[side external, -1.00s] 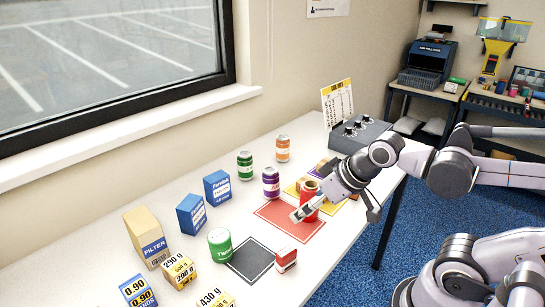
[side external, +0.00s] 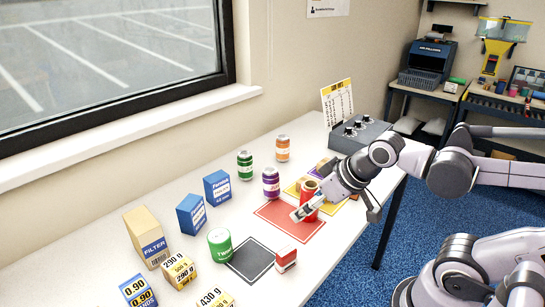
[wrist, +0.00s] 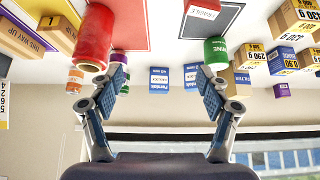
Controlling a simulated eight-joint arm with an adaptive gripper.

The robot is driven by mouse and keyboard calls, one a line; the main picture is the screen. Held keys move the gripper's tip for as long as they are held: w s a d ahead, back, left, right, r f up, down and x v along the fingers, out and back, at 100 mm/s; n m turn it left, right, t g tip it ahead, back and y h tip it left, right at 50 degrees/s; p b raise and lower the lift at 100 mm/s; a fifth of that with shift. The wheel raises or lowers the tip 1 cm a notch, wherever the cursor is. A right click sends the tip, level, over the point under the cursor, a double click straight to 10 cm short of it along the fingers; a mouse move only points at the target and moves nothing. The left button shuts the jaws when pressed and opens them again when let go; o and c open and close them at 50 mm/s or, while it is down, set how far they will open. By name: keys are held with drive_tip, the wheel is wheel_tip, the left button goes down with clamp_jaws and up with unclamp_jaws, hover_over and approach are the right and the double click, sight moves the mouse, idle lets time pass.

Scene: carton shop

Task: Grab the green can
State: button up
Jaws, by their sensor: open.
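The green can (side external: 245,165) stands upright toward the back of the table in the side view, left of an orange can (side external: 283,148) and behind a purple can (side external: 271,183). In the wrist view, which looks upside down, a bit of green shows behind the left finger; I cannot tell for certain that it is the can. A separate green twine cylinder (side external: 219,245) stands nearer the front and also shows in the wrist view (wrist: 215,53). My gripper (side external: 300,214) is open and empty over the red mat, apart from the green can. It shows in the wrist view (wrist: 162,66).
A red cylinder (side external: 309,201) stands beside my gripper, partly covered by it. Blue boxes (side external: 217,188) stand left of the green can. The red mat (side external: 285,225) and black mat (side external: 250,262) lie in front. Cartons (side external: 147,238) fill the left.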

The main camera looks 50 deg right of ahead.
drive_tip(key=w+d+r+m+h, duration=0.1)
drive_tip(key=w+d+r+m, duration=0.15)
drive_tip(key=w, duration=0.35)
drive_tip(key=m+g+h, duration=0.2)
drive_tip(key=m+h, duration=0.4)
drive_tip(key=m, duration=0.2)
approach(245, 166)
drive_tip(key=x, duration=0.2)
drive_tip(key=shift+w+r+x, duration=0.1)
drive_tip(key=shift+x, duration=1.8)
drive_tip(key=shift+w+r+x, duration=0.1)
drive_tip(key=shift+w+x, duration=0.05)
drive_tip(key=shift+x, duration=1.75)
drive_tip(key=shift+w+r+x, duration=0.1)
drive_tip(key=shift+r+x, duration=0.05)
drive_tip(key=shift+x, duration=1.75)
drive_tip(key=shift+d, duration=0.1)
drive_tip(key=shift+c, duration=0.4)
drive_tip(key=c, duration=0.9)
